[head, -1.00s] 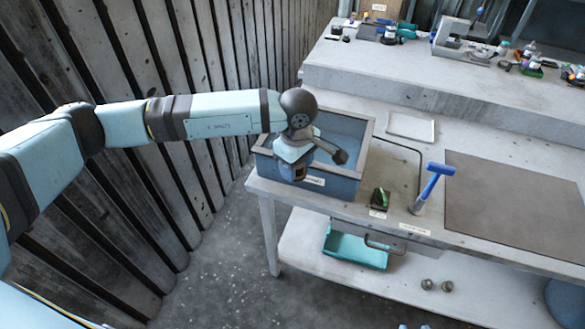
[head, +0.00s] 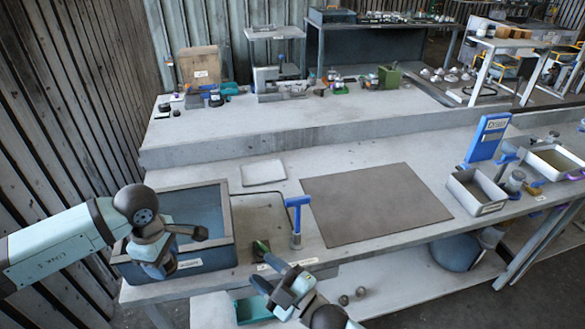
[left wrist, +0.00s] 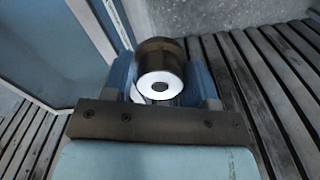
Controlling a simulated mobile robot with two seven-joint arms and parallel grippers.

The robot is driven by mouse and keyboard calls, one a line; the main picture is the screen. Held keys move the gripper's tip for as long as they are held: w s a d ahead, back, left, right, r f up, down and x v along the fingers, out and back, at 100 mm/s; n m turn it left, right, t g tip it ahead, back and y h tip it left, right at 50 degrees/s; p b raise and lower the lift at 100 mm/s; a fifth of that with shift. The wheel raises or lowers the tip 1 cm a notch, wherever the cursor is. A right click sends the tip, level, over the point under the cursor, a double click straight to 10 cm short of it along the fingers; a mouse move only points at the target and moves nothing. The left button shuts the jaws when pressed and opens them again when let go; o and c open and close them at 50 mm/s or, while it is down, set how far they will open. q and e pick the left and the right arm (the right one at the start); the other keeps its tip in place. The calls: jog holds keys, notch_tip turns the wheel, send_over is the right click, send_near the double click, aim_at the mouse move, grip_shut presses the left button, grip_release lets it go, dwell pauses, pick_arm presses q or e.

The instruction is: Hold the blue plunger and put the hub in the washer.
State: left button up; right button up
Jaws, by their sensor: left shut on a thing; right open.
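The washer (head: 229,222) is a blue-grey open basin at the left end of the bench. The blue plunger (head: 297,203) is a T-shaped handle on a grey post, upright on the bench right of the washer. My left gripper (head: 158,270) points down at the washer's front wall. It is shut on the hub (left wrist: 160,75), a dark brassy cylinder with a bright end face and a dark centre hole; in the head view I cannot make the hub out. My right gripper (head: 266,274) is open and empty at the bench's front edge, below and left of the plunger.
A small green-and-black item (head: 260,248) sits between washer and plunger, close to my right gripper. A brown mat (head: 380,205) lies right of the plunger. A white tray (head: 476,192) and a blue stand (head: 487,140) are farther right. A teal bin (head: 254,309) is on the lower shelf.

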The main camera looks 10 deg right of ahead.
jog(key=a+r+n+g+y, duration=0.7)
jog(key=n+y, duration=0.1)
jog(key=n, duration=0.5)
jog(key=n+g+h, duration=0.9)
jog(key=n+h, duration=1.3)
jog(key=n, duration=0.2)
send_near(298, 197)
jog(key=shift+s+a+f, duration=0.2)
jog(key=shift+f, duration=0.05)
jog(key=shift+d+f, duration=0.15)
jog(key=f, duration=0.3)
jog(key=d+f, duration=0.1)
jog(key=f, duration=0.7)
jog(key=shift+d+f, duration=0.15)
jog(key=shift+f, duration=0.05)
